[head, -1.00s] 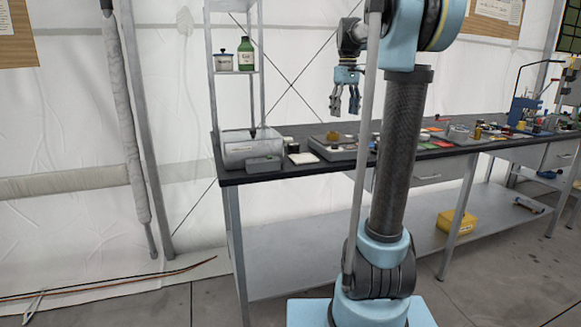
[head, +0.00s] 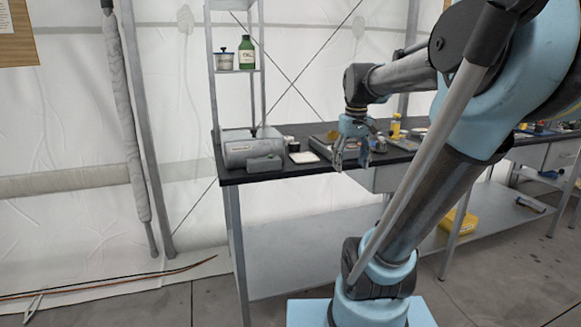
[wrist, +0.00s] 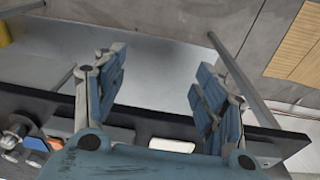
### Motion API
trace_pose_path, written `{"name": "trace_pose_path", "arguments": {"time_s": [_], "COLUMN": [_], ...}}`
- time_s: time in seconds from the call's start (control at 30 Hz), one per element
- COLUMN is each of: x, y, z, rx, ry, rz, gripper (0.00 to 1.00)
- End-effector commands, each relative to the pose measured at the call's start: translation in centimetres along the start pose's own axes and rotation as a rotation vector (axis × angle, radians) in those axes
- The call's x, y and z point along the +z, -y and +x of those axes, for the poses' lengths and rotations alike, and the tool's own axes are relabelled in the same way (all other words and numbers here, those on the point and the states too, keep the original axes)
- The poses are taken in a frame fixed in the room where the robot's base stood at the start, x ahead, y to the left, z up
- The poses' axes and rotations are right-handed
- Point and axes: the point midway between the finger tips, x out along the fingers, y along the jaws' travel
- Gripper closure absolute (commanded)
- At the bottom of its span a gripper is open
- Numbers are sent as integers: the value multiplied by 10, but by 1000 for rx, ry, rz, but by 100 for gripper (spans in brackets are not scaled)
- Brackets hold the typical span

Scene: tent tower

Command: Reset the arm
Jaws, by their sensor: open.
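My gripper (head: 351,158) hangs fingers down in the head view, in front of the workbench (head: 290,178) near its front edge. My arm is bent and leans to the right, covering much of the bench's right part. In the wrist view my gripper (wrist: 158,90) has its two blue-padded fingers spread wide apart. The gripper is empty.
A grey cylindrical case (head: 238,151) sits at the bench's left end, beside a white flat piece (head: 304,157). A shelf above holds a green bottle (head: 247,52) and a pot (head: 224,60). A yellow box (head: 458,221) lies on the lower shelf. Floor on the left is mostly clear.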

Motion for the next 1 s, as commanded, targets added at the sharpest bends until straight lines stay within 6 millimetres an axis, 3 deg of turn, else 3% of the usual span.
{"name": "trace_pose_path", "arguments": {"time_s": [0.2, 0.5, 0.7, 1.0], "x": [62, 132, 155, 159], "y": [16, 36, 42, 43], "z": [54, 132, 163, 168], "rx": [8, 14, 15, 15], "ry": [-30, -72, -86, -89], "rz": [87, 200, 243, 251], "gripper": [35, 35, 35, 35]}}
